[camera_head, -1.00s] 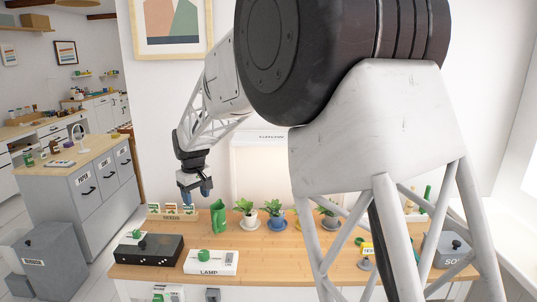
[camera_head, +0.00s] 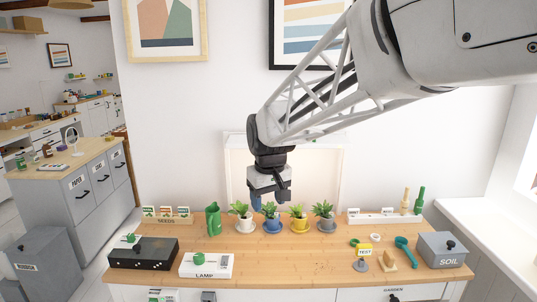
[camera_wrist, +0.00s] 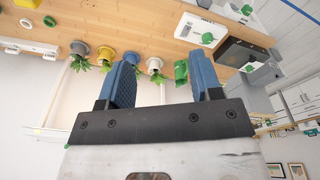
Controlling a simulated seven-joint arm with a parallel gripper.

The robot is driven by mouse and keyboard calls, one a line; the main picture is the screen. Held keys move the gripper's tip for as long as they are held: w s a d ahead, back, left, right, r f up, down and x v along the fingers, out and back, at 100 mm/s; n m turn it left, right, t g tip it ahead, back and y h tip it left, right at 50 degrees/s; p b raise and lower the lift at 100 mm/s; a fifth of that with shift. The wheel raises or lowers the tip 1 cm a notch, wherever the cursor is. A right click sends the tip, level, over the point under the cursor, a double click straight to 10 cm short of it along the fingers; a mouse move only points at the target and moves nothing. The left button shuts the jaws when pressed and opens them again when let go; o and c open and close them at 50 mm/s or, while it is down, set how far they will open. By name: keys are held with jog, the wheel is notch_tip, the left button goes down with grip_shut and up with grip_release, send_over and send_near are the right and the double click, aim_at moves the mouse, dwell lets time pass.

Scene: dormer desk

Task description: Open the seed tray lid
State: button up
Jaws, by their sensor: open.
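A white LAMP box (camera_head: 207,265) with a green knob sits right of the black box. Behind are a SEEDS rack (camera_head: 167,219), a green jug (camera_head: 214,222) and several potted plants (camera_head: 271,219). A grey SOIL bin (camera_head: 443,250) stands right.

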jog(key=s+d+f+m, duration=0.1)
jog(key=s+d+m, duration=0.1)
jog(key=s+d, duration=0.4)
jog(key=s+d+f+m, duration=0.2)
jog(key=s+d, duration=0.4)
jog(key=s, duration=0.7)
jog(key=s+d+f+m+t, duration=0.1)
jog(key=s+d+f, duration=0.1)
jog(key=s+d, duration=0.4)
jog(key=s, duration=0.4)
jog(key=shift+s+d+f+m+h, duration=0.15)
jog(key=shift+s+d+m+h, duration=0.15)
jog(key=shift+m, duration=0.1)
jog(key=shift+w, duration=0.1)
